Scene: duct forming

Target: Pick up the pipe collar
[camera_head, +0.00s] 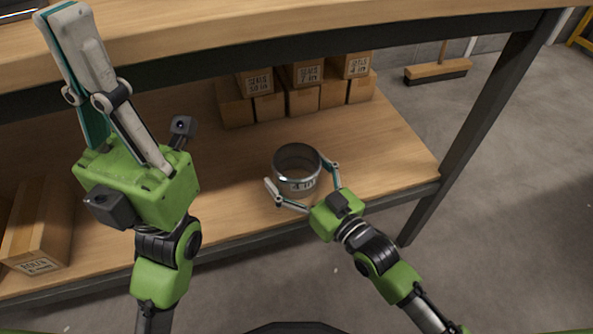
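The pipe collar (297,160) is a short, shiny metal ring with a label on its front. It stands upright on the lower wooden shelf (390,140) of the workbench. My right gripper (301,178) is open, with one finger on each side of the collar's near part. I cannot tell whether either finger touches the collar. My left gripper (62,18) is raised at the upper left, in front of the bench top and far from the collar. Its two fingers lie close together and nothing shows between them.
Cardboard boxes (303,100) with seals labels stand stacked at the back of the shelf. Another box (38,235) lies at the left. The bench top (300,38) overhangs the shelf. A dark leg (480,125) stands at the right, with a broom (437,71) beyond it.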

